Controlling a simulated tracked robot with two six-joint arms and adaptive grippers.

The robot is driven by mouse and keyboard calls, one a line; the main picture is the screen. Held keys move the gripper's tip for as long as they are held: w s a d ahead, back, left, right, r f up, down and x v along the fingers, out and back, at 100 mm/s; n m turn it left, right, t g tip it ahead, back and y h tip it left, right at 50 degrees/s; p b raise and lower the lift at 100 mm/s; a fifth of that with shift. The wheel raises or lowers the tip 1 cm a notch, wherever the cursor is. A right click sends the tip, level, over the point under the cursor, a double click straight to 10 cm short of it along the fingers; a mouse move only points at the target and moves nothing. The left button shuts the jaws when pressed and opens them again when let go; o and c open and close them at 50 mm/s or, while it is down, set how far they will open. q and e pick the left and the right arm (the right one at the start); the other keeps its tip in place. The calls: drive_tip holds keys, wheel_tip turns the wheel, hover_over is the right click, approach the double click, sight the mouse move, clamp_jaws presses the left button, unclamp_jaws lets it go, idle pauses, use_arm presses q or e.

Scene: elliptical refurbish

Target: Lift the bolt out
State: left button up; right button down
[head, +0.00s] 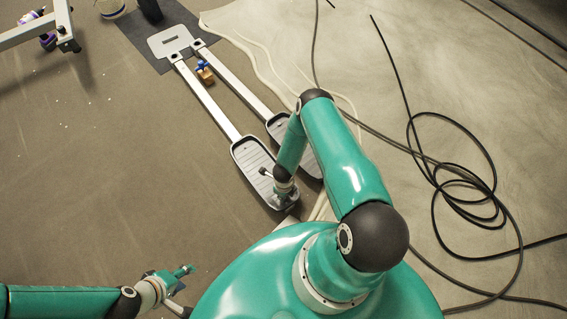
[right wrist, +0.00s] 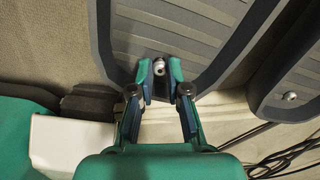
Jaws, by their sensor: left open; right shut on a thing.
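The bolt (right wrist: 159,68) is a small round metal head at the end of a grey ribbed foot pedal (right wrist: 190,45) in the right wrist view. My right gripper (right wrist: 159,72) has a fingertip on each side of it and is shut on it. The bolt appears still at the pedal's end wall. In the head view my right arm reaches to the near end of the left pedal (head: 238,160), and its fingers and the bolt are hidden there. My left gripper (head: 187,289) is open and empty over bare floor at the lower left.
A second pedal (head: 278,126) lies beside the first, with its own bolt (right wrist: 290,96). White rails run to a plate (head: 170,38) on a dark mat. Blue and orange items (head: 205,74) lie by the rails.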

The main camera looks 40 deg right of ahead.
drive_tip(key=shift+r+p, duration=0.85)
drive_tip(key=shift+r, duration=0.2)
drive_tip(key=shift+r, duration=0.2)
wheel_tip(320, 180, up, 4)
drive_tip(key=p, duration=0.3)
drive_tip(key=shift+f+p, duration=0.1)
drive_tip(key=shift+p, duration=0.25)
